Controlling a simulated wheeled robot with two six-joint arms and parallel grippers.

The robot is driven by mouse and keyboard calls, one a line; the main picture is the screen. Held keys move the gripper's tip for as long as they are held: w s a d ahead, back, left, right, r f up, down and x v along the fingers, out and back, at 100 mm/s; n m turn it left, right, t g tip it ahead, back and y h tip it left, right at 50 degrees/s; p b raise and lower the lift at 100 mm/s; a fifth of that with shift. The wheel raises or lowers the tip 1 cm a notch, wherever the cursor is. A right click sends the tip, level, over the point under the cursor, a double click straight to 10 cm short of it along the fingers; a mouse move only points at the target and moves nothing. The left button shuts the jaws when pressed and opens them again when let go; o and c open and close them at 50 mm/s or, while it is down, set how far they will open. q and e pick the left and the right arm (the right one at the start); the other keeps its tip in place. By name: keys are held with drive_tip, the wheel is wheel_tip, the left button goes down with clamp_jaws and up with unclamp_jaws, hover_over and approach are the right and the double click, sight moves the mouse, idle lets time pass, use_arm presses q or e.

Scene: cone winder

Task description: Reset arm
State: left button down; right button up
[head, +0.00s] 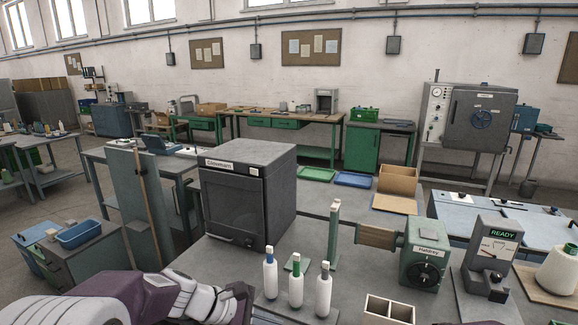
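A green box labelled Hawkley (425,256) with a black knob stands on the bench, with a brown block (376,236) at its left side. A grey unit with a READY display (491,252) stands to its right. A white cone (559,270) stands at the far right. A slim green post (334,235) rises left of the Hawkley box. Which part the task calls the arm cannot be told. My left arm shows at the bottom left in purple and white; its fingertips are not visible. No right gripper is visible.
A dark cabinet labelled Crossmann (246,195) stands at the bench's left. A divided box (389,309) is near the front edge. Trays (353,180) and an open carton (397,184) lie behind.

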use_arm(q)
drive_tip(key=s+a+f+m+g+y, duration=0.2)
drive_tip(key=s+a+f+m+y, duration=0.6)
drive_tip(key=s+a+m, duration=0.6)
drive_tip(key=shift+f+m+y+p, duration=0.3)
drive_tip(key=shift+f+m, duration=0.2)
drive_tip(key=shift+f, duration=0.15)
drive_tip(key=shift+a, duration=0.1)
